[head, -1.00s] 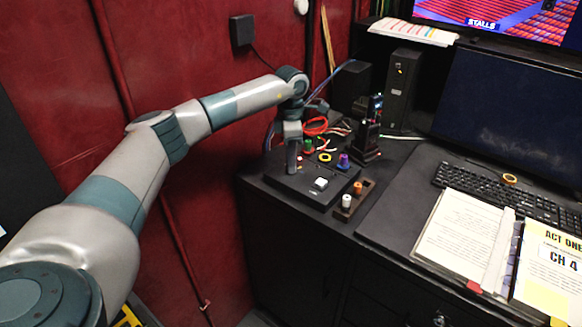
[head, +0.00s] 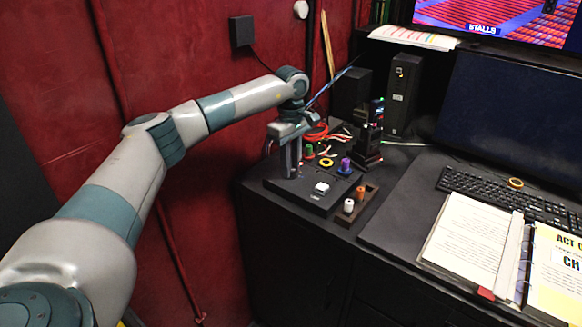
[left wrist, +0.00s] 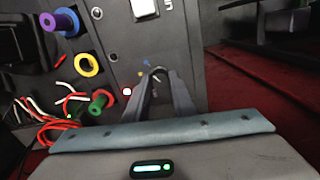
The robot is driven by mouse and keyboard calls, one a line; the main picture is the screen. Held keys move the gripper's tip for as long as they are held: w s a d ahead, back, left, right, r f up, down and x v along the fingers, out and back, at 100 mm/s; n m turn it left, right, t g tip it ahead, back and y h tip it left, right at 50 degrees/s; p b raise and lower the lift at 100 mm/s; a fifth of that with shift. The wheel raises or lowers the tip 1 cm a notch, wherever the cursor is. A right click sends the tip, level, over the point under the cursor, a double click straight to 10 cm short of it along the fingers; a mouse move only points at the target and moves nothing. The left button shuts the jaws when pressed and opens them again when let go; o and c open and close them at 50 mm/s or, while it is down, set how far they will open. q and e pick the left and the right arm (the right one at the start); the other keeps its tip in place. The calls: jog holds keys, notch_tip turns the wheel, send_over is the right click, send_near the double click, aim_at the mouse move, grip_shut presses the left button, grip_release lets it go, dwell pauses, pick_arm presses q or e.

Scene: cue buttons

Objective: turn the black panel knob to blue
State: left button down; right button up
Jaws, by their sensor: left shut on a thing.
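The black panel (head: 300,194) lies on the dark desk, with a white square button (head: 321,188) near its front edge. My left gripper (head: 291,174) points down at the panel's left part, and both fingers show. In the left wrist view the fingers (left wrist: 158,76) are shut on the black knob (left wrist: 158,71), which is mostly hidden between them. A blue mark (left wrist: 145,62) and a lit red-white spot (left wrist: 127,91) show on the panel beside the fingers. The knob's pointer cannot be made out. My right gripper is not in view.
A keyboard (head: 500,198) and open binder (head: 470,235) lie farther right.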

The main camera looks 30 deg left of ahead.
pick_arm(q)
jog(key=shift+w+r+m, duration=0.1)
jog(key=shift+r+m, duration=0.05)
jog(key=shift+m, duration=0.25)
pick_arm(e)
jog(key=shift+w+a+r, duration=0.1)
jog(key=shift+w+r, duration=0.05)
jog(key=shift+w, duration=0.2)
pick_arm(q)
jog(key=c, duration=1.5)
grip_release()
jog(key=shift+r, duration=0.5)
notch_tip(320, 180, up, 16)
jog(key=b, duration=0.2)
jog(key=shift+r+b, duration=0.2)
jog(key=shift+b, duration=0.2)
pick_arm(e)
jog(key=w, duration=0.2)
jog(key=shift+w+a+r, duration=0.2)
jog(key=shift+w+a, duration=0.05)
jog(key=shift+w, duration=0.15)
pick_arm(q)
jog(key=shift+f, duration=0.1)
